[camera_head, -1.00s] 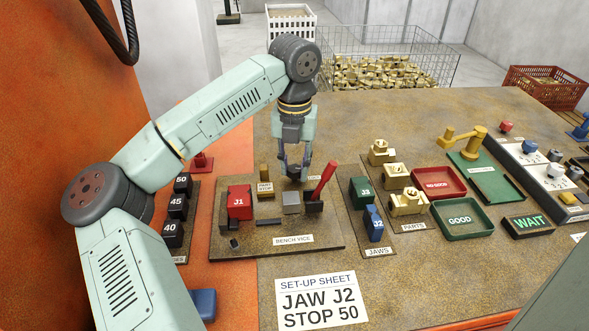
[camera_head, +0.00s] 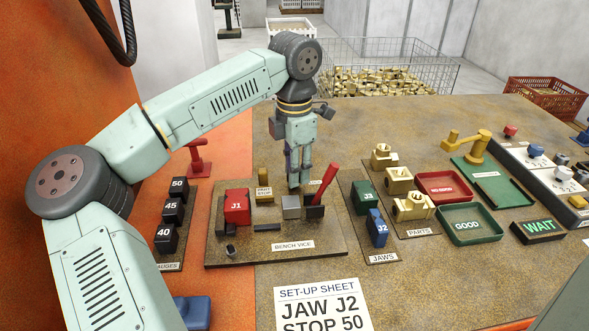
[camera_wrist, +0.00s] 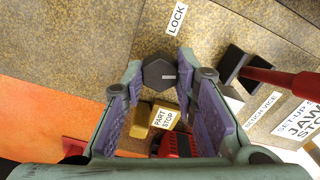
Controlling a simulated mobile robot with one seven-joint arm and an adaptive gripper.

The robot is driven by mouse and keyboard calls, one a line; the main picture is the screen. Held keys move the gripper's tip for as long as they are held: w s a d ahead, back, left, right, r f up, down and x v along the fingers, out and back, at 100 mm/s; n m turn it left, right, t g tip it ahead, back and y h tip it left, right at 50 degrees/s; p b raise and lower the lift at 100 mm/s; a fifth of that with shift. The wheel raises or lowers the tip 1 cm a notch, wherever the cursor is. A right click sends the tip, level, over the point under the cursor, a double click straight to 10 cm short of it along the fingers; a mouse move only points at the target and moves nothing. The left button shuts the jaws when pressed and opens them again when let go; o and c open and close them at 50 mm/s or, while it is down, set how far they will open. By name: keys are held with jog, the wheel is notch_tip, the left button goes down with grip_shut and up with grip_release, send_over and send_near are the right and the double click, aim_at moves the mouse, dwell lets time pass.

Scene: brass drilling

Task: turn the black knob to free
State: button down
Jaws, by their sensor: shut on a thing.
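The black knob (camera_wrist: 159,75) is a dark six-sided piece with a short pale mark pointing right. It sits on the bench vice plate (camera_head: 230,248), and in the wrist view a LOCK label (camera_wrist: 177,18) lies above it. My gripper (camera_wrist: 160,88) points down with its purple-padded fingers on both sides of the knob, shut on it. No FREE label can be read in the wrist view.
The red lever (camera_head: 325,180) and a grey block (camera_head: 291,206) stand close in front of my gripper. The brass part stop (camera_head: 263,185) and red J1 jaw (camera_head: 237,206) are to its left. Green J3 (camera_head: 366,196) and blue J2 (camera_head: 377,228) stand to the right.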

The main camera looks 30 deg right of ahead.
jog(key=shift+m, duration=1.9)
jog(key=c, duration=1.3)
grip_release()
notch_tip(320, 180, up, 12)
jog(key=shift+r, duration=0.1)
